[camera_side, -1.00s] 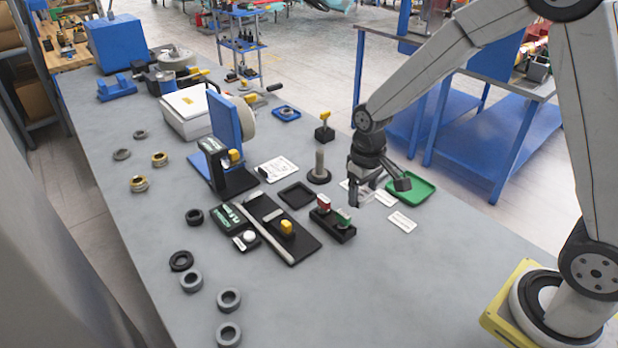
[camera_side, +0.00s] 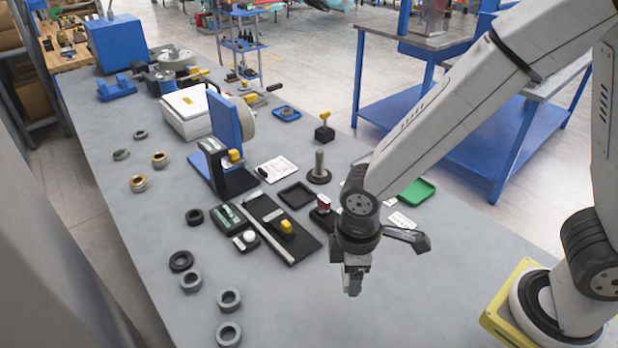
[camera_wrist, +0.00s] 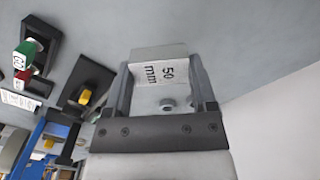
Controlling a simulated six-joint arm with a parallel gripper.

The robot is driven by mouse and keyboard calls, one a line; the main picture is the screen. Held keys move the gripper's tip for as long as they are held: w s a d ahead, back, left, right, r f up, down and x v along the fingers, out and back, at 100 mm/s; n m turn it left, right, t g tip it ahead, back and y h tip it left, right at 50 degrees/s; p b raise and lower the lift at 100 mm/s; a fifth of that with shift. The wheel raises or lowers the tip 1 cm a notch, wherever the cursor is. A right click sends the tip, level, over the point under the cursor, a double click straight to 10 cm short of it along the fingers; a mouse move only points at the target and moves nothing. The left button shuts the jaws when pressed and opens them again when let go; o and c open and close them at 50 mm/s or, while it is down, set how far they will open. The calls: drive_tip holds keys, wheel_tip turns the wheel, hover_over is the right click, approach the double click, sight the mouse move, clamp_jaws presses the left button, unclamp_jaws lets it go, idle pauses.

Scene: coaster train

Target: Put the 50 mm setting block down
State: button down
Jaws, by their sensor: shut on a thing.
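The 50 mm setting block (camera_wrist: 165,82) is a pale grey metal block marked "50 mm". In the wrist view it sits between the two jaws of my gripper (camera_wrist: 162,90), which is shut on it. In the side view my gripper (camera_side: 353,282) points down at the near right of the bench, to the right of the black base plate with a yellow knob (camera_side: 286,227). The block itself is hard to make out there. Its height above the bench top cannot be told for sure.
A red-topped stamp (camera_side: 323,203) stands in a black holder just behind my wrist; the green one (camera_wrist: 24,52) shows in the wrist view. A green tray (camera_side: 418,190) lies behind. Grey rings (camera_side: 229,299) lie at the left. The bench between rings and gripper is clear.

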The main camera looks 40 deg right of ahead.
drive_tip(key=s+a+n, duration=0.4)
drive_tip(key=s+n, duration=0.4)
drive_tip(key=s, duration=0.5)
drive_tip(key=shift+f, duration=0.35)
drive_tip(key=shift+a+f, duration=0.1)
drive_tip(key=shift+w+f, duration=0.1)
drive_tip(key=shift+f, duration=1.8)
drive_tip(key=shift+f, duration=2)
drive_tip(key=shift+f, duration=0.15)
unclamp_jaws()
